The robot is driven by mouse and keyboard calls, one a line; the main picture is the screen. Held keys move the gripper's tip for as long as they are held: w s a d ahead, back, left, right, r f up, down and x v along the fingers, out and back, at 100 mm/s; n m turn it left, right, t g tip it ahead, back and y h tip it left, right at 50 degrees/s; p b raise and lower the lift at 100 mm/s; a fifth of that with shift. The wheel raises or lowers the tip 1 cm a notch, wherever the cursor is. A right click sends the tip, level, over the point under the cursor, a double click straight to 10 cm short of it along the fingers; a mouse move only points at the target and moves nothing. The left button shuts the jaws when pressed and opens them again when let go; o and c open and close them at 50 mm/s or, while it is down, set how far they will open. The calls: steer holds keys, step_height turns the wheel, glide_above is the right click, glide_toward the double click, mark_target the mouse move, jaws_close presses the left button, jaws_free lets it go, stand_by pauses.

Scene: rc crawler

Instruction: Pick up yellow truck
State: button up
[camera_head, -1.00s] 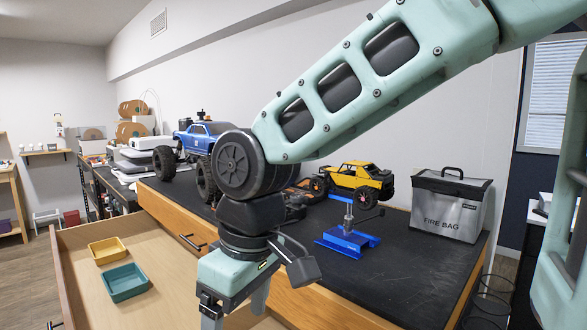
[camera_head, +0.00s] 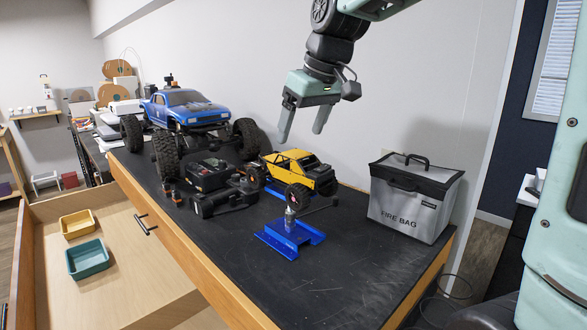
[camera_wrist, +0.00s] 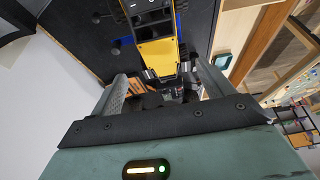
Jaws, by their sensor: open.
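The yellow truck (camera_head: 297,169) stands on the black workbench, right of the other vehicles, with black wheels. In the wrist view the yellow truck (camera_wrist: 157,48) shows at the top middle, seen from above, ahead of the fingers. My gripper (camera_head: 302,138) is open and empty, pointing down above the truck, with a gap between fingertips and roof. In the wrist view my gripper's two fingers (camera_wrist: 162,85) stand apart on either side with the truck beyond them.
A blue truck (camera_head: 190,108) and a bare black chassis (camera_head: 215,184) stand left of the yellow truck. A blue stand (camera_head: 290,237) is in front of it. A fire bag (camera_head: 412,196) is to the right. The open drawer (camera_head: 125,270) holds two trays. The front right benchtop is clear.

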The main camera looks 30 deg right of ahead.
mark_target(293, 152)
steer(key=p+x, duration=0.2)
steer(key=x, duration=0.7)
steer(key=shift+s+a, duration=0.1)
steer(key=shift+s, duration=0.05)
steer(key=c, duration=1.3)
steer(key=shift+c, duration=0.2)
steer(key=shift+r, duration=0.15)
